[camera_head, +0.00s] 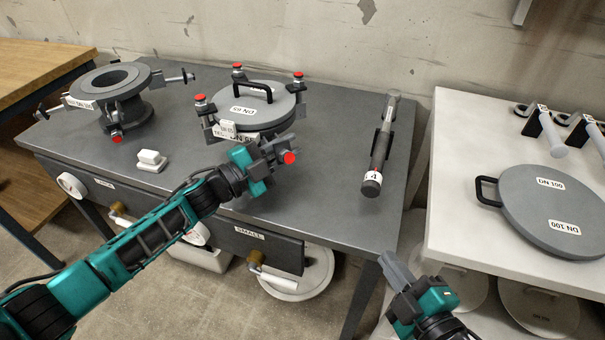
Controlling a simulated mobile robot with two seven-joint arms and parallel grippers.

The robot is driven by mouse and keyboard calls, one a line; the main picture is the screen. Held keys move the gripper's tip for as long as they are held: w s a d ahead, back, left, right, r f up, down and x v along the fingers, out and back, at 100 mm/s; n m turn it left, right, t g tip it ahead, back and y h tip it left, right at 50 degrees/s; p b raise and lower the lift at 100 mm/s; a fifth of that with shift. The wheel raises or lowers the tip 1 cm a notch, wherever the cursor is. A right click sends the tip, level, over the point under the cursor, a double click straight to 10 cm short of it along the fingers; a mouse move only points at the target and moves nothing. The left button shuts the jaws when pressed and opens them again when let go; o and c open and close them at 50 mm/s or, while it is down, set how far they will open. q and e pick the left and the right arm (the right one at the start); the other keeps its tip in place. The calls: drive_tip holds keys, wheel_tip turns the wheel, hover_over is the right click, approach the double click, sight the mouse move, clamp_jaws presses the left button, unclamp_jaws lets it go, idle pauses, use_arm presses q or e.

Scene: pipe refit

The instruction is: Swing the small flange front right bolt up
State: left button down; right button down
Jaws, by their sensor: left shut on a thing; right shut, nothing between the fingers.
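The small flange (222,135) stands on the grey bench with a round DN 65 lid (272,103) on it. The front right bolt (289,157) shows only its red end, which points outward toward me; its shank is hidden. My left gripper (275,150) is shut on this bolt at the flange's front right. The back left bolt (237,70), back right bolt (298,77) and front left bolt (200,98) stand upright with red ends up at the lid's rim. My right gripper (397,272) is shut and empty, low in front of the bench's right end.
A larger flange (125,103) with bolts swung outward stands at the bench's left. A white block (151,160) and a grey-handled tool (379,150) lie on the bench (335,185). A white table (470,225) at right holds a DN 100 lid (545,205).

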wheel_tip(320, 180, up, 3)
drive_tip(key=a+n+t+y, duration=0.15)
drive_tip(key=n+y, duration=0.25)
drive_tip(key=n, duration=0.9)
drive_tip(key=n+g+y, duration=0.1)
drive_tip(key=n+y, duration=0.2)
drive_tip(key=n, duration=1.5)
approach(290, 162)
drive_tip(key=w, duration=0.1)
drive_tip(key=w+a+f, duration=0.1)
drive_tip(key=w, duration=0.1)
drive_tip(key=w+a+f, duration=0.1)
drive_tip(key=shift+w+f, duration=0.25)
drive_tip(key=shift+w, duration=0.05)
drive_tip(key=shift+w+a+r, duration=0.2)
drive_tip(key=shift+a+r, duration=0.25)
drive_tip(key=shift+r, duration=0.3)
drive_tip(key=shift+w+a+r, duration=0.2)
drive_tip(key=shift+a+r, duration=0.2)
drive_tip(key=shift+r, duration=0.35)
